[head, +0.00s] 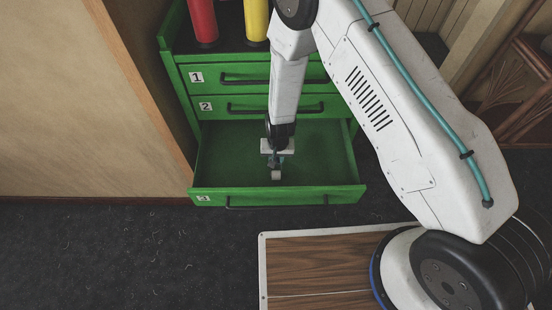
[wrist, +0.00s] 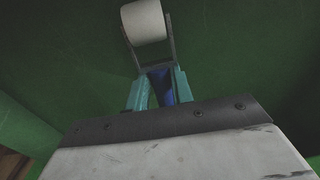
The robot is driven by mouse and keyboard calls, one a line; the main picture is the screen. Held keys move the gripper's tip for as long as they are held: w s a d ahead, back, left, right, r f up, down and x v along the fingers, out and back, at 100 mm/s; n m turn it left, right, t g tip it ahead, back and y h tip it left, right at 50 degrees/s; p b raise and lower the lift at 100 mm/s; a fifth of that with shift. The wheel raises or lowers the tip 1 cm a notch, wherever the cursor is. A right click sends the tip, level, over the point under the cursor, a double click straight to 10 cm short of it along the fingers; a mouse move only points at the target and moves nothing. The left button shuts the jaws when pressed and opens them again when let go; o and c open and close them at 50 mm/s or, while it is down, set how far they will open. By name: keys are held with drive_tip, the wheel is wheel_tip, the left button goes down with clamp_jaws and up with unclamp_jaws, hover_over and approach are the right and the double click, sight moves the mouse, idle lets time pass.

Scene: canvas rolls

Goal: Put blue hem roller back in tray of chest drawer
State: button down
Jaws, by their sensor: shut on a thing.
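The blue hem roller (wrist: 160,86) has a blue handle, a metal frame and a white roll. Its white roll (head: 276,175) shows below my gripper (head: 276,159) in the head view. My gripper's teal fingers (wrist: 159,92) are shut on the blue handle in the wrist view. The green chest's bottom drawer (head: 219,163), marked 3, is pulled open. The gripper and roller are over or inside it, towards its front middle. I cannot tell whether the roller touches the drawer floor. No separate tray shows inside the drawer.
Drawers 1 (head: 247,75) and 2 (head: 247,105) are shut above the open one. A red roll (head: 203,20) and a yellow roll (head: 256,20) stand on top of the chest. A tan wall (head: 75,100) is close on the left. Dark carpet (head: 130,250) lies clear in front.

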drive_tip(key=shift+f, duration=0.55)
drive_tip(key=c, duration=1.2)
unclamp_jaws()
wheel_tip(320, 180, up, 13)
drive_tip(key=shift+s+d, duration=0.3)
drive_tip(key=shift+d, duration=0.05)
drive_tip(key=shift+r, duration=0.15)
